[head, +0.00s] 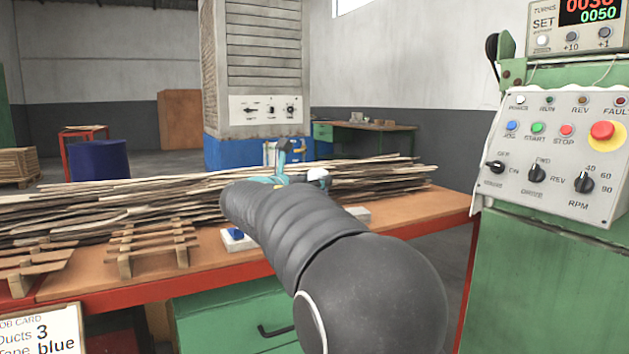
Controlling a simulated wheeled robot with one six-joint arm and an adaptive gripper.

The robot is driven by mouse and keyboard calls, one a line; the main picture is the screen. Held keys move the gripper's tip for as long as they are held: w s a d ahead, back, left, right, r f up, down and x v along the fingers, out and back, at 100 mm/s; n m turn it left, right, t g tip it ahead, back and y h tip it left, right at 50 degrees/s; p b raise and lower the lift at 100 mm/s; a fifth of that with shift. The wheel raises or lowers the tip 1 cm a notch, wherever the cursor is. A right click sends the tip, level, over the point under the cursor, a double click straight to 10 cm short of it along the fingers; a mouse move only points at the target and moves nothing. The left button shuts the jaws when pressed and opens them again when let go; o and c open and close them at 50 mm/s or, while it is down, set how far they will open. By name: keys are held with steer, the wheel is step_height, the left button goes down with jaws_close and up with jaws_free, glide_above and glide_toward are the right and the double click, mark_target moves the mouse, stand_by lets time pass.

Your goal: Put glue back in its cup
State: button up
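My dark, sleeved arm reaches over the wooden workbench (80,285) from the lower right. Its far end stops at the pile of strips, and my gripper cannot be made out behind it. A teal piece with a dark top (281,165) rises just beyond the arm's end; I cannot tell what it is. A small white object (318,175) shows just right of it, partly hidden by the arm; I cannot tell whether it is the glue. A pale tray or block (234,243) with a blue item (236,233) lies left of the arm. No cup is clearly visible.
Long thin wooden strips (95,203) pile along the bench's back, with slatted wooden pieces (150,245) in front. A green control cabinet (535,285) with a button panel (555,150) stands close at right. A job card (40,330) is at lower left.

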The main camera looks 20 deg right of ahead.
steer(key=o, duration=0.4)
steer(key=v, duration=1.2)
stand_by(0.6)
steer(key=s+d+f+m+g+y+p, duration=0.1)
steer(key=s+f+m+g+y, duration=0.1)
steer(key=s+f+m+y, duration=0.45)
steer(key=s+d+f+m+g+y+p, duration=0.15)
steer(key=s+f+m, duration=0.3)
steer(key=s, duration=0.55)
steer(key=s+a+f+m+y, duration=0.2)
steer(key=s+a+f+m, duration=0.1)
steer(key=s+f+m, duration=0.1)
steer(key=s+a+f+m+y, duration=0.3)
steer(key=s+a+f+m, duration=0.1)
steer(key=s, duration=0.2)
steer(key=s+a+f+m+y+p, duration=0.1)
steer(key=s+a+f+m+y, duration=0.1)
steer(key=s+a+f+m, duration=0.1)
steer(key=shift+s+a+f+m+t+y, duration=0.1)
steer(key=shift+s+f+m+t+y, duration=0.1)
steer(key=shift+s+m, duration=0.3)
steer(key=shift+s+a+f+m+t+y, duration=0.1)
steer(key=shift+s+f+m+t+y, duration=0.15)
steer(key=shift+s, duration=0.35)
